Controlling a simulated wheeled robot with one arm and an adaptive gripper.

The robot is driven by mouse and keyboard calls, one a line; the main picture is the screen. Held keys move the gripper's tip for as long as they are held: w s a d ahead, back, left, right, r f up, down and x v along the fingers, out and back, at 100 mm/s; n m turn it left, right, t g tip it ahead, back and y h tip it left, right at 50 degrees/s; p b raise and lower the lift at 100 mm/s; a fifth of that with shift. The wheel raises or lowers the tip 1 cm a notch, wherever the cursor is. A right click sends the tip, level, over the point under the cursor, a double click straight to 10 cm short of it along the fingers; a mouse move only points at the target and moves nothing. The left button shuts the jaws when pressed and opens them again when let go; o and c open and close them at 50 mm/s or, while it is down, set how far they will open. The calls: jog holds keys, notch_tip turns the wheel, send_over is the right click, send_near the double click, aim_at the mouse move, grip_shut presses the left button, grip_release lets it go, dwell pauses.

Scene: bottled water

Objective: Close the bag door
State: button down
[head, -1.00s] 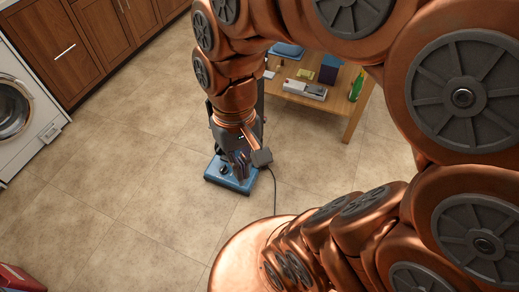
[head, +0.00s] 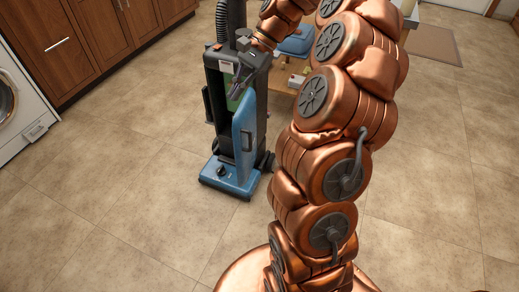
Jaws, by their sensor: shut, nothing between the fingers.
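A blue and dark grey upright vacuum cleaner (head: 228,181) stands on the tiled floor left of my arm in the head view. Its bag door (head: 244,132), a blue panel, stands swung out at the right of the body. A dark opening and a green patch show beside it. My gripper (head: 236,94) is at the upper part of the opening, above and left of the door's top edge. It is shut and empty. I cannot tell whether its fingers touch the vacuum.
A low wooden table (head: 284,74) with a blue item (head: 297,44) on it stands behind the vacuum, partly hidden by my arm. Wooden cabinets (head: 60,45) and a white washing machine (head: 15,95) line the left. The floor in front is clear.

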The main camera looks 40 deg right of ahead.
jog(key=d+f+m+t+y+b, duration=0.1)
jog(key=d+f+m+t+b, duration=0.2)
jog(key=d+f+m+b, duration=1.2)
jog(key=w+a+f+n+b, duration=0.1)
jog(key=w+a+f+n, duration=0.2)
jog(key=f, duration=0.8)
jog(key=a+n, duration=0.2)
jog(key=n, duration=0.1)
jog(key=shift+a+f+b, duration=0.15)
jog(key=shift+a+b, duration=0.2)
jog(key=shift+b, duration=0.05)
jog(key=shift+a, duration=0.15)
